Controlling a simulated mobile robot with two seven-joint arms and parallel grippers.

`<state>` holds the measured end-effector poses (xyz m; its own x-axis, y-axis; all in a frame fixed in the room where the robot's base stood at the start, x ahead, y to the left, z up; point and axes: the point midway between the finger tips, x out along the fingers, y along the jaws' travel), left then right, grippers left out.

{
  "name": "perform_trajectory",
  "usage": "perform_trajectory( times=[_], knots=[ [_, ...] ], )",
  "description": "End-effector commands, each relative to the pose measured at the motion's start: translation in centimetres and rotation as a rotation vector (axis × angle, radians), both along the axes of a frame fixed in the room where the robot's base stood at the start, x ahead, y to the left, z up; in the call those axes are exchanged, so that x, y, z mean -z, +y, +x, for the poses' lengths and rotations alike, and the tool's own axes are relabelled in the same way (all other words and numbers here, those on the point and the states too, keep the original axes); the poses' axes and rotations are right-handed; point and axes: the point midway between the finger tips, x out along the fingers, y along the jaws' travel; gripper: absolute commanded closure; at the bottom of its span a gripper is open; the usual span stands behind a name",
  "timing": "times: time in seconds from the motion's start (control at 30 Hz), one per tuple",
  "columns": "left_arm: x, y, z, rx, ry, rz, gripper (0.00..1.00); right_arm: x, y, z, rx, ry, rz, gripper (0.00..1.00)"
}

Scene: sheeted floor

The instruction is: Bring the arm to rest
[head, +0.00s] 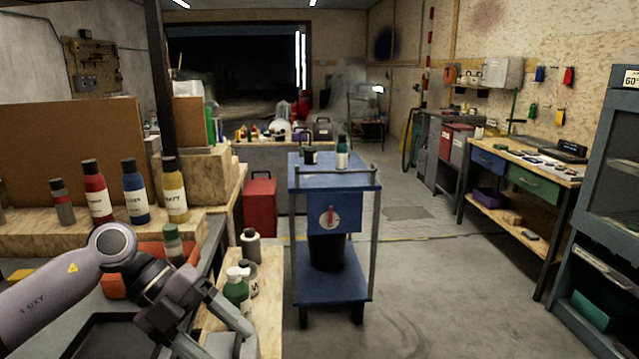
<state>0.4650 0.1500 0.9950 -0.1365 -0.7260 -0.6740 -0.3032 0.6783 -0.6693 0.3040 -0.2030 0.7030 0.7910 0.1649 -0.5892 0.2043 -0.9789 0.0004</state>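My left arm comes in from the lower left, and its gripper (222,335) hangs over the near end of the wooden bench strip. Its two fingers look spread apart. A grey shape shows at the fingertips, at the bottom edge of the picture; I cannot tell whether it is part of the gripper or a separate thing. A green bottle with a white cap (236,290) and a grey-white bottle (250,277) stand just beyond the gripper. My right gripper is not in view.
An orange bin (118,284) sits behind my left arm. Several labelled bottles (135,195) stand on a wooden ledge. A blue cart (331,292) stands ahead, with a dark bottle (341,153) on top. The floor (435,290) right of the cart is clear.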

Motion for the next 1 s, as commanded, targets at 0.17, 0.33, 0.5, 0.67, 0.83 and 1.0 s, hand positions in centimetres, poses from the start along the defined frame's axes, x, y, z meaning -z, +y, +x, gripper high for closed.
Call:
perform_trajectory(
  times=[0.17, 0.33, 0.5, 0.67, 0.83, 1.0],
  knots=[
    [0.4, -6.5, -2.3, -0.014, 0.044, -0.393, 0.31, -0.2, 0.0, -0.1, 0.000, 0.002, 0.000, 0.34],
    [-0.5, -9.7, -3.1, -0.153, 0.097, -0.728, 0.31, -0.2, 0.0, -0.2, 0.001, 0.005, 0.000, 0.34],
    [-0.5, -10.0, -2.4, -0.401, 0.166, -0.995, 0.31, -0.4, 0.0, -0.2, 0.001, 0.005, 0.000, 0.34],
    [1.5, -8.1, -1.2, -0.713, 0.248, -1.158, 0.31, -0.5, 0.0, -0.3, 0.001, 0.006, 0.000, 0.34],
    [6.5, -4.7, -0.9, -1.098, 0.355, -1.216, 0.31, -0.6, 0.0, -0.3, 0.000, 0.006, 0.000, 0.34],
    [13.7, -0.7, -3.1, -1.498, 0.488, -1.146, 0.31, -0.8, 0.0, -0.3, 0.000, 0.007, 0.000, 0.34]
  ],
)
